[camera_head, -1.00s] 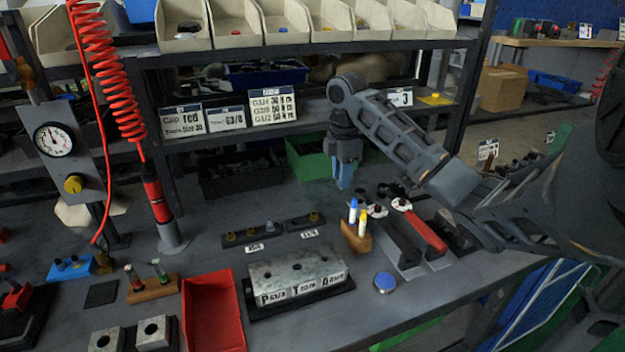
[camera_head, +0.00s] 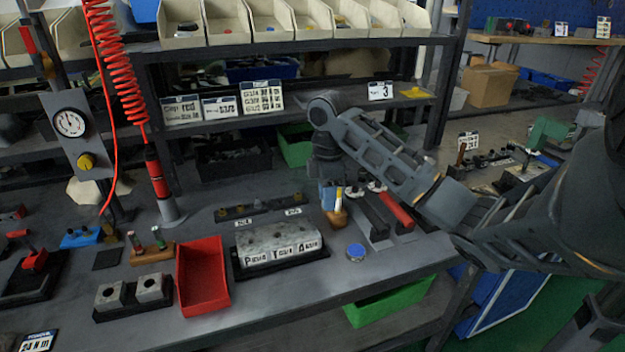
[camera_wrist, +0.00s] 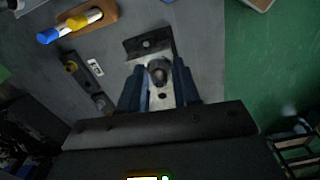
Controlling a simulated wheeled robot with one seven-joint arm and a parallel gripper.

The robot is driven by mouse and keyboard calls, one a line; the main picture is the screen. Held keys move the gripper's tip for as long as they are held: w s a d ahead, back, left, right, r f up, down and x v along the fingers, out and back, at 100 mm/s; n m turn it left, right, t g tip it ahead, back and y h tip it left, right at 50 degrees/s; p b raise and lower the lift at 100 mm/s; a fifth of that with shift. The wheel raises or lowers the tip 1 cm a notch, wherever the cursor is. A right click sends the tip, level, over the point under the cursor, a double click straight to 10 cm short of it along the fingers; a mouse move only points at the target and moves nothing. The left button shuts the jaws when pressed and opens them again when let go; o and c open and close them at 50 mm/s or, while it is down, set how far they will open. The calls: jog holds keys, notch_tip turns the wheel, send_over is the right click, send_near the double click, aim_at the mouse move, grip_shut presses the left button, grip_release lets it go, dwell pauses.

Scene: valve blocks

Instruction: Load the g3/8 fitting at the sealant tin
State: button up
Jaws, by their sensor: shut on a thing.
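My gripper (camera_head: 329,203) is low over the bench, behind the wooden marker holder. In the wrist view its blue fingers (camera_wrist: 159,86) are shut on a small dark metallic fitting (camera_wrist: 158,72).
The marker holder (camera_head: 337,219) and red-handled tool (camera_head: 397,210) stand close to my gripper. A red tray (camera_head: 203,275) lies left of the block. Shelves with cream bins (camera_head: 305,20) rise behind.

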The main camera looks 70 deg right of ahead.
jog(key=w+a+f+m, duration=0.2)
jog(key=w+a+f, duration=0.2)
jog(key=a, duration=0.9)
jog(key=w+a+f+m, duration=0.2)
jog(key=w+a+f, duration=0.3)
jog(key=a, duration=0.8)
jog(key=w+a+f+m, duration=0.2)
jog(key=w+a+f, duration=0.3)
jog(key=a, duration=0.8)
notch_tip(320, 180, down, 3)
jog(key=shift+w+a+f+m, duration=0.15)
jog(key=shift+a+m, duration=0.1)
jog(key=shift+m, duration=0.15)
